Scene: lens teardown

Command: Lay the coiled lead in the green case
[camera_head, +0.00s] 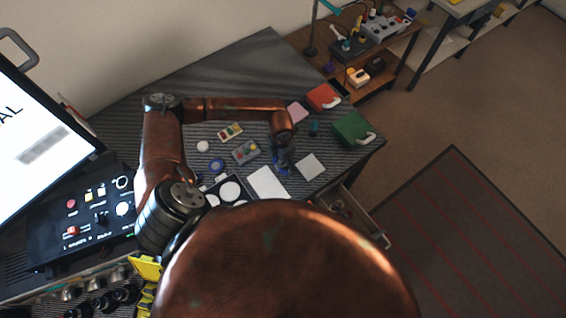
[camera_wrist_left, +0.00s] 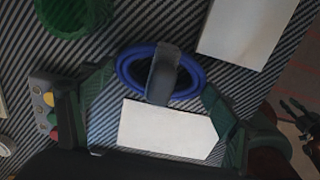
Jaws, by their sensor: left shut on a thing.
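The coiled lead (camera_wrist_left: 122,70) is a blue loop with a grey band around its middle. In the left wrist view it lies between the two dark green fingers of my left gripper (camera_wrist_left: 158,88), which is shut on it across its width. In the head view my left gripper (camera_head: 283,168) is over the striped tabletop, with a little blue of the lead showing at its fingers. The green case (camera_head: 350,129) with a pale handle sits to the right, near the table's edge, apart from the gripper.
A red case (camera_head: 322,97) is behind the green case, and a small teal cup (camera_head: 313,128) stands between gripper and case. White sheets (camera_head: 310,166) lie on the tabletop. A module with coloured buttons (camera_head: 245,151) is left of the gripper. An open drawer (camera_head: 352,215) juts out below.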

